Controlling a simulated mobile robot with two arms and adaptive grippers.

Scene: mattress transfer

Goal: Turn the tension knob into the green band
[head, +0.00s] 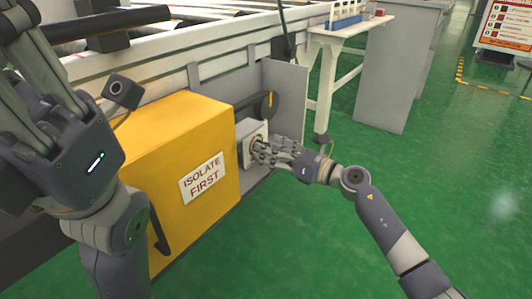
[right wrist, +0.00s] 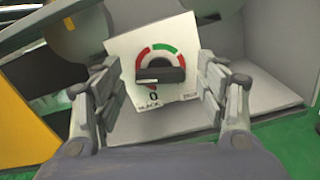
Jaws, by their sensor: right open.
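The tension knob (right wrist: 160,75) is a dark bar on a white dial plate (right wrist: 122,47), centred in the right wrist view. It lies nearly level, with a pale mark at its left end, below the left red arc. The green band (right wrist: 166,48) is at the top of the dial, between red parts. In the head view the dial box (head: 247,130) is partly hidden by my right gripper (head: 262,149). My right gripper (right wrist: 163,92) is open, with fingers either side of the knob and a visible gap to it. My left gripper (head: 30,75) is raised at the left, its fingertips cut off.
A yellow cabinet (head: 170,125) with an "ISOLATE FIRST" sign (head: 202,178) stands left of the dial box. A grey panel (head: 286,95) stands behind it. A white table (head: 345,35) is farther back. Green floor (head: 440,160) is clear at the right.

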